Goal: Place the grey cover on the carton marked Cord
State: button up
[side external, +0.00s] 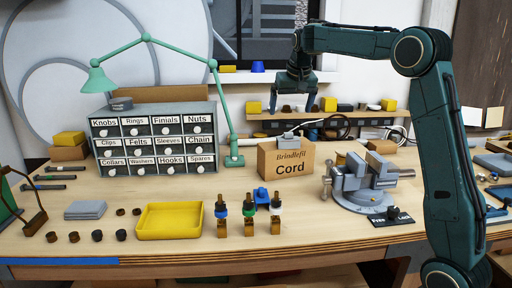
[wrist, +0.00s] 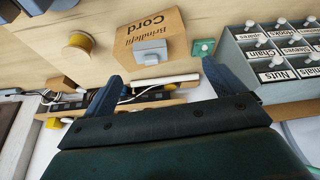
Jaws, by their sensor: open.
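The carton marked Cord (side external: 286,160) stands at mid-table, brown with its label facing front; it also shows in the wrist view (wrist: 158,32). A small grey piece, which looks like the grey cover (side external: 285,137), sits on the carton's top. In the wrist view the grey cover (wrist: 149,52) is a pale grey block with a raised middle, over the carton's top. My gripper (side external: 296,108) is above the carton, pointing down. Its two blue fingers are spread wide in the wrist view (wrist: 165,86), with nothing between them touching either finger. The cover is apart from both fingers.
A green lamp (side external: 235,158) stands just left of the carton, its arm rising beside my gripper. A labelled drawer cabinet (side external: 155,117) is further left, a grey vise (side external: 365,183) right. A back shelf (side external: 350,114) holds small items. A yellow tray (side external: 169,234) is in front.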

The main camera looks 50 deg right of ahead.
jog(key=s+a+r+n+t+y, duration=0.1)
jog(key=s+a+n, duration=0.3)
jog(key=s+a, duration=1.1)
jog(key=s+a+f+n+y, duration=0.1)
jog(key=s+a+f, duration=0.3)
jog(key=s, duration=0.3)
jog(key=s+a+f+n+t+y, duration=0.1)
jog(key=s+a+f, duration=0.3)
jog(key=s, duration=0.4)
jog(key=shift+s+a+f+n, duration=0.2)
jog(key=shift+a+f+n, duration=0.1)
jog(key=shift+f+n, duration=0.4)
